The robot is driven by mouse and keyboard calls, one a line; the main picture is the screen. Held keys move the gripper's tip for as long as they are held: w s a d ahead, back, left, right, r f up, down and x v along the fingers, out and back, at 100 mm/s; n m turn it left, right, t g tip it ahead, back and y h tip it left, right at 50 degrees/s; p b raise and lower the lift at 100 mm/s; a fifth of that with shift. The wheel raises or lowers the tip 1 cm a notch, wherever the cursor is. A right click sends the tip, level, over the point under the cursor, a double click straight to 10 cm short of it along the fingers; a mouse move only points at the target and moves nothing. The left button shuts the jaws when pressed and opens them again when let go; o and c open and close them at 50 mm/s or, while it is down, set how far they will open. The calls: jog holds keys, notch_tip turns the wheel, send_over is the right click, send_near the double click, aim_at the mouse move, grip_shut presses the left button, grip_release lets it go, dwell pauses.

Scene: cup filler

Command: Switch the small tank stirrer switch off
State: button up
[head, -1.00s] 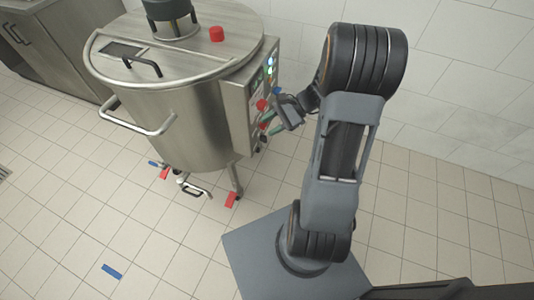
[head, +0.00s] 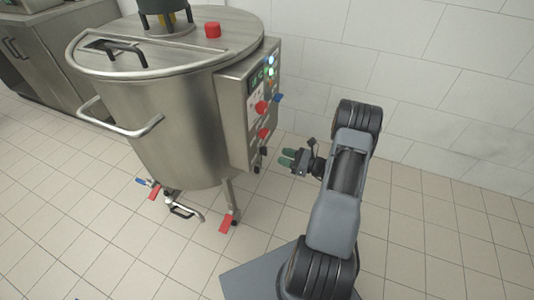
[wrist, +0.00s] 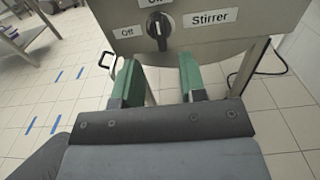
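The small steel tank (head: 165,120) stands at the left in the head view, with a control box (head: 233,110) on its right side. In the wrist view, the black rotary stirrer switch (wrist: 158,30) is at the top centre, beside the labels "Off" (wrist: 127,32) and "Stirrer" (wrist: 210,17). The "On" label above it is partly cut off. The knob's grip stands roughly upright, towards "On" rather than "Off". My gripper (wrist: 160,62) has its green fingers apart and empty, below the switch and not touching it. In the head view my gripper (head: 287,157) is right of the box's lower part.
Red knobs (head: 261,107) and a blue knob (head: 279,98) stick out from the control box. Tank legs with red feet (head: 226,223) stand on the tiled floor. A white tiled wall (head: 440,80) is behind.

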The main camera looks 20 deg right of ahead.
aim_at(265, 151)
jog(key=b+x, duration=0.1)
jog(key=x, duration=0.6)
jog(key=shift+w+a, duration=0.2)
jog(key=shift+a, duration=0.05)
grip_shut()
